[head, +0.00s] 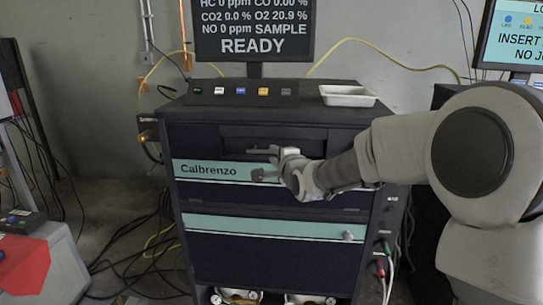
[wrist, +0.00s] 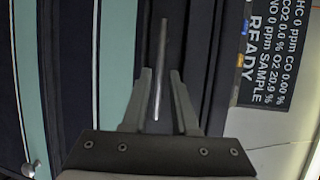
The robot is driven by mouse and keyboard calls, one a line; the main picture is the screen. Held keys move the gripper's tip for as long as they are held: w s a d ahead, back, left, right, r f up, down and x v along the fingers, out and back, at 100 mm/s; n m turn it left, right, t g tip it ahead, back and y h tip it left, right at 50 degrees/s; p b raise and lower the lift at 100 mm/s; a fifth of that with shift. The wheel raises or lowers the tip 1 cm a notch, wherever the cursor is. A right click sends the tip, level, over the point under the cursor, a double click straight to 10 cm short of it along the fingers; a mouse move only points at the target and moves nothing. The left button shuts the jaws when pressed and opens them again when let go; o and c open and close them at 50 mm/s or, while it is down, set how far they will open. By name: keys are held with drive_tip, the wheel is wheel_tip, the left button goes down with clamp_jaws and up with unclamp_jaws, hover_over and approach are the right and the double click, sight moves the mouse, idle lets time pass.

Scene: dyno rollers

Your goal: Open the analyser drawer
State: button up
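The analyser (head: 190,140) is a dark blue cabinet with pale teal bands, standing in the middle of the head view. Its drawer front (head: 206,170) carries the name Calbrenzo and looks shut. My gripper (head: 266,163) reaches in from the right, across the drawer front. In the wrist view, my gripper's fingers (wrist: 160,75) are apart, one on each side of a thin grey handle bar (wrist: 162,45). Gaps show between the bar and both fingers. The wrist view is turned sideways. My gripper and arm hide the right part of the drawer front; depth to the bar is unclear.
A white tray (head: 348,96) and a button panel (head: 243,91) sit on the cabinet top, below a screen (head: 254,32) reading READY. A lower teal-banded door has a round knob (head: 348,236). Cables (head: 150,245) lie on the floor to the left.

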sight(271, 153)
drive_tip(key=shift+x, duration=2.15)
drive_tip(key=shift+s, duration=0.1)
clamp_jaws()
